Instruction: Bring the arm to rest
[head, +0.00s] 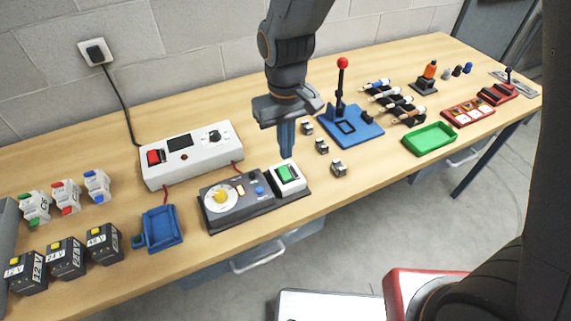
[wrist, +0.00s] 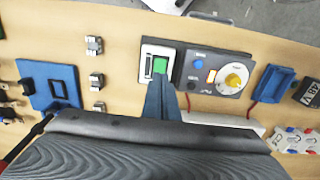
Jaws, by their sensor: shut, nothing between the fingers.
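My gripper (head: 287,140) is shut and empty, pointing down above the workbench. In the head view its fingertips hang just above and behind the unit with the green button (head: 286,174). In the wrist view the closed fingers (wrist: 161,88) reach toward the green button (wrist: 160,65), and the gap between them cannot be judged there. My arm comes down from the top of the head view, with its upper part cut off by the frame.
A dark panel with a yellow dial (head: 221,196) adjoins the button unit. A white power supply (head: 190,153) stands behind it. A blue base with a red-knobbed lever (head: 342,63) rises to the right.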

